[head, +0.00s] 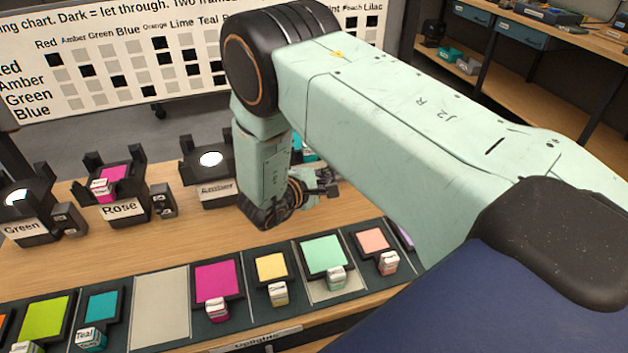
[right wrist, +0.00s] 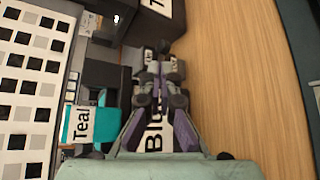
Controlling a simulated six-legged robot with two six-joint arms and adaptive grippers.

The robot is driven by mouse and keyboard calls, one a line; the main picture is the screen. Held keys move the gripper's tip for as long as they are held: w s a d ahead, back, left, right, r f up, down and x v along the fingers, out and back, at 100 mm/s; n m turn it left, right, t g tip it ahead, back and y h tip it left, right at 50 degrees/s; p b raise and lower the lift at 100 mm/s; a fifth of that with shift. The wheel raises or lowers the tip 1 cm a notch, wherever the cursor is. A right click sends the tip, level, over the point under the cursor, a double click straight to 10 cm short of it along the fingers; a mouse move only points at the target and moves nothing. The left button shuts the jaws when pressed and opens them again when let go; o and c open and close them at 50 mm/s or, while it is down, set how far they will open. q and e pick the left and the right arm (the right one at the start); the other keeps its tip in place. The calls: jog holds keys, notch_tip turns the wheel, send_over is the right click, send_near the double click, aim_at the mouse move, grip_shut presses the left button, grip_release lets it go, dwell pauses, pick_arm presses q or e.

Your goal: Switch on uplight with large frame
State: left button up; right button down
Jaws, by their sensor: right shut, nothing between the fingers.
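My right gripper (head: 322,186) is shut and empty, low over the bench behind my arm. In the right wrist view its fingertips (right wrist: 160,78) meet at or just above a small dark switch box; I cannot tell if they touch it. Beside it is a black uplight with a label starting "Blu" (right wrist: 154,130), partly hidden by the fingers. A teal frame with a "Teal" tag (right wrist: 80,124) sits at this uplight. In the head view the Green uplight (head: 28,212) and an uplight with a blurred label (head: 208,172) show white lit discs. My left gripper is out of view.
A tray (head: 250,310) along the bench front holds several coloured frames, including lime (head: 44,317), magenta (head: 215,280) and mint (head: 323,252), with one empty slot (head: 162,300). A filter chart (head: 120,60) stands behind. Bare wood (right wrist: 230,80) lies right of the gripper.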

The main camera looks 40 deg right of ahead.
jog(key=v, duration=0.9)
jog(key=shift+w+a+f, duration=0.1)
jog(key=shift+w, duration=0.1)
